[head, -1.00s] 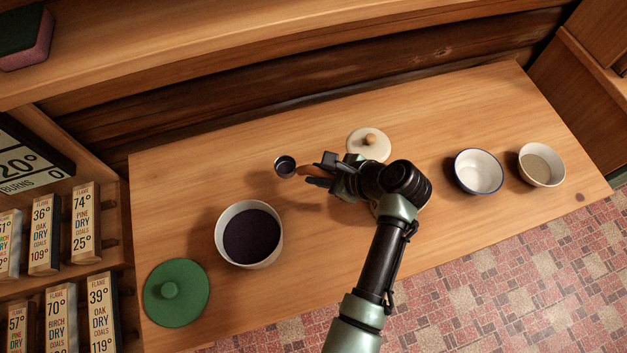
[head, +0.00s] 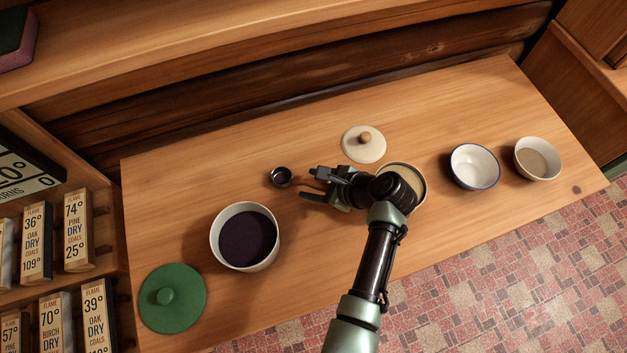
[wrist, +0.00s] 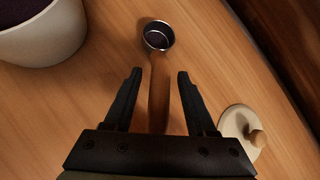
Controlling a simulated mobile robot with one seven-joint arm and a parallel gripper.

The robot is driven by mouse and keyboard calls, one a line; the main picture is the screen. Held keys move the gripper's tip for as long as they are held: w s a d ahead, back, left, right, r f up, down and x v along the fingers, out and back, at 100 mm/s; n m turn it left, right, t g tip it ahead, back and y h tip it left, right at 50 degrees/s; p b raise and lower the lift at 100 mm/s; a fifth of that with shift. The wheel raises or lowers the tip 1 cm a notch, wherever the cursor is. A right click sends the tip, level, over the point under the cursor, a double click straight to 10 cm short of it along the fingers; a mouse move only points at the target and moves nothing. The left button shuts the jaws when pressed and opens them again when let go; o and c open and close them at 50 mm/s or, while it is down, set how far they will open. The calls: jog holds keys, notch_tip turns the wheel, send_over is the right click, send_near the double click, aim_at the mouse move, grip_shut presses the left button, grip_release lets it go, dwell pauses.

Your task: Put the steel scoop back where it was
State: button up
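The steel scoop (head: 281,177) lies on the table between the dark-filled pot and the cream lid. In the wrist view its round steel cup (wrist: 158,36) holds a little dark stuff, and its brown handle (wrist: 159,90) runs back between my fingers. My gripper (head: 307,183) is open, and its fingertips stand apart on both sides of the handle without touching it. In the head view the handle is mostly hidden by my gripper.
A white pot (head: 216,243) with dark contents stands left of the scoop, its green lid (head: 172,298) in front. The cream lid (head: 363,144) lies behind my gripper. A pale-filled pot (head: 423,190) is partly under my wrist. A white bowl (head: 474,166) and a grain-filled bowl (head: 538,158) stand right.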

jog(key=shift+r, duration=0.1)
jog(key=p+v, duration=0.1)
jog(key=v, duration=1.1)
jog(key=shift+p, duration=0.3)
